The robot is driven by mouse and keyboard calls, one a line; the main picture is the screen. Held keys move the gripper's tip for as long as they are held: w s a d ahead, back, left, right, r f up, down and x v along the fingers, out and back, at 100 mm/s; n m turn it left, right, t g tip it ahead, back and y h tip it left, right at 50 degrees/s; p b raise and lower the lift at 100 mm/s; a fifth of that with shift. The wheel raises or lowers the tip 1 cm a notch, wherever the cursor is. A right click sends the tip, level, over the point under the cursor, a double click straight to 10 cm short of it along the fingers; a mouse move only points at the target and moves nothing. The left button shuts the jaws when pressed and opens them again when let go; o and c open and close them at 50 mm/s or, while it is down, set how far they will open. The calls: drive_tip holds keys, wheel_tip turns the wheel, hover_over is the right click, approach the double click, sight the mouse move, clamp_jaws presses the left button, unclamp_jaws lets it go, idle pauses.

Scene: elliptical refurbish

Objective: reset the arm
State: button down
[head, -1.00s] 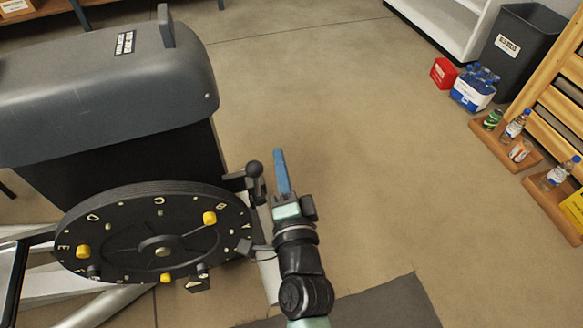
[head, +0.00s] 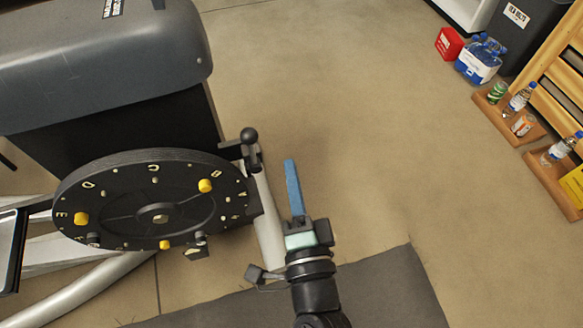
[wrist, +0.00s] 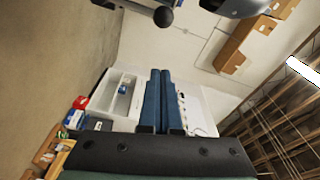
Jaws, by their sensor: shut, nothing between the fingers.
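My gripper (head: 292,185) has blue fingers and points away over the floor, just right of the elliptical machine. In the wrist view the two blue fingers (wrist: 158,100) lie side by side, shut with nothing between them. The elliptical's black disc (head: 125,215), with yellow knobs and letters on it, is left of my gripper and apart from it. A black ball-ended lever (head: 249,136) stands beside the disc, left of my fingertips. The ball also shows at the top of the wrist view (wrist: 163,17).
The grey machine housing (head: 110,60) fills the upper left. A dark mat (head: 370,290) lies below. At right are a red box (head: 449,42), a blue bottle pack (head: 480,62), wooden trays (head: 537,160) with bottles and cans, and a dark bin (head: 525,30). The middle floor is clear.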

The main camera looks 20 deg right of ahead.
idle(0.4)
drive_tip(key=w+a+r+n+t+y+p, duration=0.1)
drive_tip(key=w+a+r+n+t, duration=0.2)
drive_tip(key=r, duration=0.8)
drive_tip(key=w+a+r+n+t+y+p, duration=0.15)
drive_tip(key=r+n, duration=0.35)
drive_tip(key=r, duration=0.7)
drive_tip(key=w+a+r+n+t+y+p, duration=0.1)
drive_tip(key=w+a+r+n+y, duration=0.2)
drive_tip(key=r, duration=0.8)
drive_tip(key=s+r+n+t+h+p, duration=0.1)
drive_tip(key=s+r+n+t+h, duration=0.2)
drive_tip(key=r, duration=0.7)
drive_tip(key=s+r+n+t+p, duration=0.1)
drive_tip(key=s+r+n, duration=0.1)
drive_tip(key=s+r, duration=0.6)
wheel_tip(320, 180, up, 40)
drive_tip(key=w+p, duration=0.2)
drive_tip(key=p, duration=3.6)
drive_tip(key=shift+w+a+f, duration=0.15)
drive_tip(key=shift+a, duration=0.15)
drive_tip(key=shift+h, duration=0.25)
